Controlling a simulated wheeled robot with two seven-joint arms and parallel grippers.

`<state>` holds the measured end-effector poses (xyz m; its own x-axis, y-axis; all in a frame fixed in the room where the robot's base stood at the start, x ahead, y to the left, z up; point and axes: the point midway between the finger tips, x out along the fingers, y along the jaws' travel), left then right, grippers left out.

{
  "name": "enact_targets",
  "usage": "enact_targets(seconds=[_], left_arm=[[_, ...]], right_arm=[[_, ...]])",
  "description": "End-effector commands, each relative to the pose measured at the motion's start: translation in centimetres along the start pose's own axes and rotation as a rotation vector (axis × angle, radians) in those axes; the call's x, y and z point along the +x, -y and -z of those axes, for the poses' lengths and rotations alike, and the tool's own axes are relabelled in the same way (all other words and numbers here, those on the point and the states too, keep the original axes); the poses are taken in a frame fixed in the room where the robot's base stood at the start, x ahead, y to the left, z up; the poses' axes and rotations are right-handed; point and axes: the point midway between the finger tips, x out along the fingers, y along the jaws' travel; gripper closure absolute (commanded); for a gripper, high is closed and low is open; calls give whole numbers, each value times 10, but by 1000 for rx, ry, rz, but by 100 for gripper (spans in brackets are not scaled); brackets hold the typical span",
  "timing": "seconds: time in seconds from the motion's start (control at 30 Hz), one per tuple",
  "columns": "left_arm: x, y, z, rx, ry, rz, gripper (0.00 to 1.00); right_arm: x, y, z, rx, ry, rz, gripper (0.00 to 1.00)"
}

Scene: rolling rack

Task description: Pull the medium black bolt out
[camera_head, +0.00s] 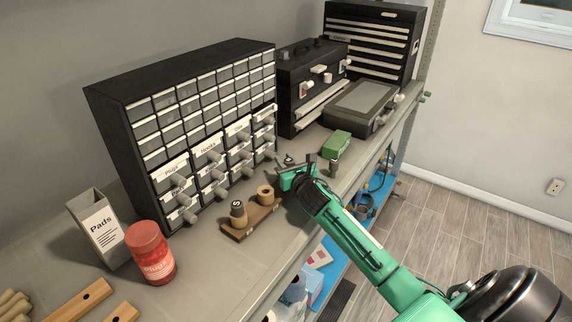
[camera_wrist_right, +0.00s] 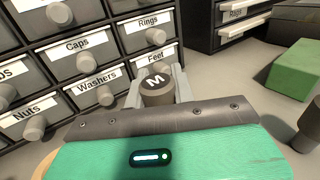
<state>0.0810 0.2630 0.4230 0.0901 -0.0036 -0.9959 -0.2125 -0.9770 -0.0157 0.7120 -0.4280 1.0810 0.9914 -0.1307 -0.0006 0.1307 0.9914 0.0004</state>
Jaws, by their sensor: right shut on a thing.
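The medium black bolt (camera_wrist_right: 156,88), a dark cylinder with a white M on its top, is between the two grey fingers of my right gripper (camera_wrist_right: 157,84) in the wrist view. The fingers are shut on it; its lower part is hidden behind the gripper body. In the head view my right gripper (camera_head: 290,162) is beyond the wooden block (camera_head: 252,224), near the drawer cabinet. On the block stand a dark-topped peg marked S (camera_head: 238,212) and a tan ring-like piece (camera_head: 265,195). I cannot tell whether the bolt's lower end sits in anything. My left gripper is not in view.
The labelled drawer cabinet (camera_head: 195,95) stands close behind, with protruding knobs. A green box (camera_head: 336,144) and a dark-topped peg (camera_head: 335,167) are to the gripper's right. A red jar (camera_head: 150,252) and a Pads box (camera_head: 98,230) stand at left. The shelf's front edge is near.

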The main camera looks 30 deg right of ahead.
Motion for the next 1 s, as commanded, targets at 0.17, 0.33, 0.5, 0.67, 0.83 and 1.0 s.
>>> enact_targets(seconds=[0.17,0.33,0.5,0.67,0.83,1.0], left_arm=[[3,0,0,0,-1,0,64],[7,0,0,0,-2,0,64],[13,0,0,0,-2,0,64],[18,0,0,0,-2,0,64],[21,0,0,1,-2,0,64],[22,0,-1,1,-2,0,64]], right_arm=[[0,0,-20,-4,5,-1,100],[0,0,-50,-7,6,-2,100],[0,0,-93,-7,9,-2,100],[0,0,-137,-7,8,-1,100],[0,0,-169,-4,5,0,100],[0,0,-186,-1,3,0,100]])
